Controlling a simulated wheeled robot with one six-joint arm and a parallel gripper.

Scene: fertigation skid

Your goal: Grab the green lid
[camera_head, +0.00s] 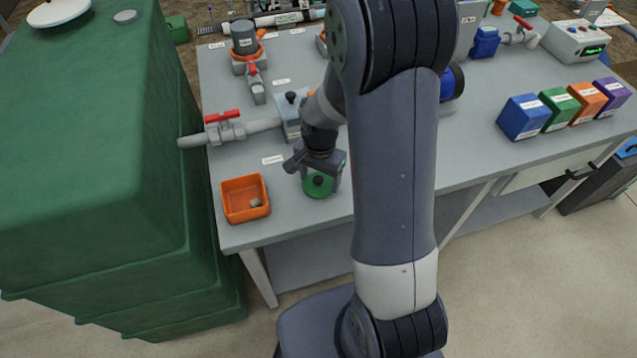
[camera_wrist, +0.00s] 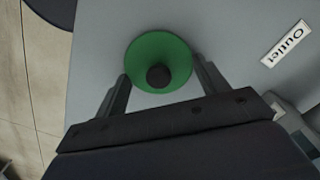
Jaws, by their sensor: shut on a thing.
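The green lid (camera_head: 318,185) is a round disc with a dark knob at its centre. In the head view it is at the front of the grey table, right at my gripper (camera_head: 322,178). In the wrist view the green lid (camera_wrist: 150,55) sits between the two fingers of my gripper (camera_wrist: 158,80), one finger on each side of its rim. My gripper is shut on the lid. I cannot tell whether the lid touches the tabletop.
An orange bin (camera_head: 245,212) with a small piece inside stands left of the lid. A grey pipe with a red-handled valve (camera_head: 226,128) lies behind. A large green tank (camera_head: 90,150) borders the table's left. Blue, green, orange and purple boxes (camera_head: 526,117) stand at the right.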

